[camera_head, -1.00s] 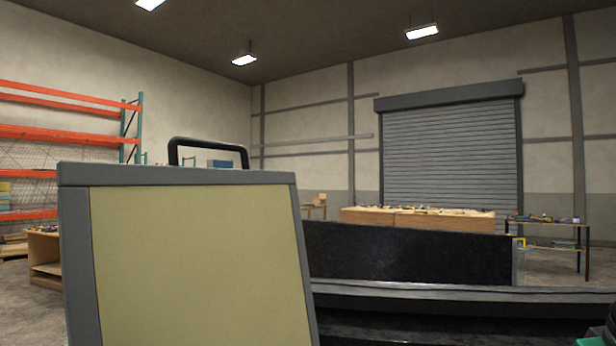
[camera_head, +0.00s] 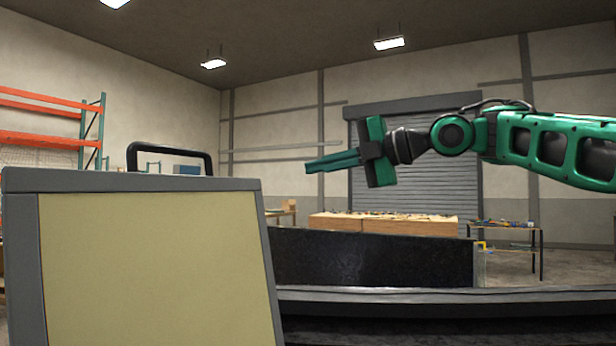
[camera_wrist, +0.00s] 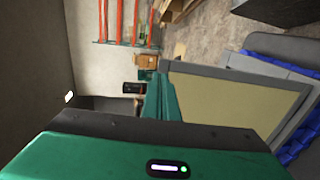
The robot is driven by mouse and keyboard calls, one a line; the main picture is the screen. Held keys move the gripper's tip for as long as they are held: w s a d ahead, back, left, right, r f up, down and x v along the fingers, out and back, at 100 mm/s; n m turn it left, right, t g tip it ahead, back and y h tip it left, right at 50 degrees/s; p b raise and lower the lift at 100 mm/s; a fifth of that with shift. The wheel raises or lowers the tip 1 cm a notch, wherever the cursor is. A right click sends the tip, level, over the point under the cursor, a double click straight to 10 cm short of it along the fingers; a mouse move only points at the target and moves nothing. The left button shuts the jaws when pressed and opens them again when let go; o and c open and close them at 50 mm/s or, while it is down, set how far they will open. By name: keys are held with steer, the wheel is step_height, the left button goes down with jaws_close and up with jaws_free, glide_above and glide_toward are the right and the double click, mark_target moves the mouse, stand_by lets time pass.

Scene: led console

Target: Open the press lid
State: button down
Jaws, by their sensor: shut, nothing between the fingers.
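A large grey-framed panel with a beige face (camera_head: 155,270), which seems to be the press lid, stands at the lower left in the head view. A black loop handle (camera_head: 170,147) rises behind its top edge. I cannot tell how far the lid is open. The panel also shows right of centre in the wrist view (camera_wrist: 235,100). My green gripper (camera_head: 308,165) is shut and empty, in the air to the right of the handle and above the panel's top edge level. Its fingers (camera_wrist: 158,85) point toward the room in the wrist view, beside the panel.
A black low wall and ledge (camera_head: 370,258) run right of the panel. Ribbed blue material (camera_wrist: 300,140) lies at the right of the wrist view. Wooden crates (camera_head: 385,224), a small table (camera_head: 505,226) and orange shelving (camera_head: 45,138) stand farther back. The air around my gripper looks clear.

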mark_target(260, 180)
steer(key=x, duration=1.2)
steer(key=shift+w, duration=0.1)
steer(key=shift+w, duration=0.1)
